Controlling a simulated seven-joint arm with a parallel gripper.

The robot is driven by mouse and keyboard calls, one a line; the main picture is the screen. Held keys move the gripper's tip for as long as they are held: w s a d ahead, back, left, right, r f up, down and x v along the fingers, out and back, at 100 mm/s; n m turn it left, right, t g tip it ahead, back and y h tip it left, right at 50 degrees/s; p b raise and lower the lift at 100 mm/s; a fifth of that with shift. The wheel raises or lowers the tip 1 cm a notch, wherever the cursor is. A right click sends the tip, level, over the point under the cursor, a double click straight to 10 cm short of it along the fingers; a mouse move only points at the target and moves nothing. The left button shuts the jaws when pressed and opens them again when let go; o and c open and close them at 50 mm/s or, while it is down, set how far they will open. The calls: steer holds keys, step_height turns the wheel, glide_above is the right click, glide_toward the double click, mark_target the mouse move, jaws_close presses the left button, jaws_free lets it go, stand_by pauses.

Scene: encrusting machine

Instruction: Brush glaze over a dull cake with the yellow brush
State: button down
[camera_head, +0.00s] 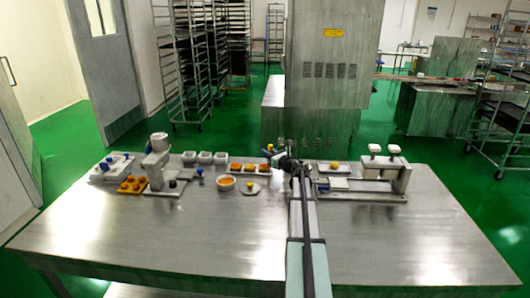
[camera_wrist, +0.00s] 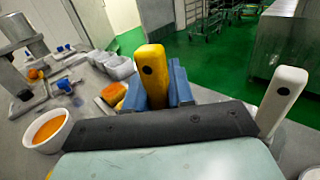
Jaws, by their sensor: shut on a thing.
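My gripper (camera_wrist: 158,88) is shut on the upright yellow brush (camera_wrist: 151,72), with blue fingers on either side of its handle. The brush's lower end is hidden behind the gripper. In the head view, my gripper (camera_head: 284,160) is at the right end of a tray of orange cakes (camera_head: 249,168). Part of the cakes (camera_wrist: 113,93) shows left of the fingers in the wrist view. I cannot tell which cake is dull. A white bowl (camera_head: 226,184) of orange glaze stands in front of the tray; it also shows in the wrist view (camera_wrist: 48,131).
A white handle (camera_wrist: 282,98) stands right of my gripper. A small plate (camera_head: 249,188) with a yellow item lies near the bowl. White containers (camera_head: 205,158) and a grey machine (camera_head: 158,165) stand left; a pressing fixture (camera_head: 385,176) stands right. The table's front is clear.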

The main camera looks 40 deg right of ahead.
steer(key=shift+w+a, duration=2.2)
steer(key=shift+w, duration=0.05)
steer(key=shift+s+d, duration=2.25)
step_height(320, 180, up, 8)
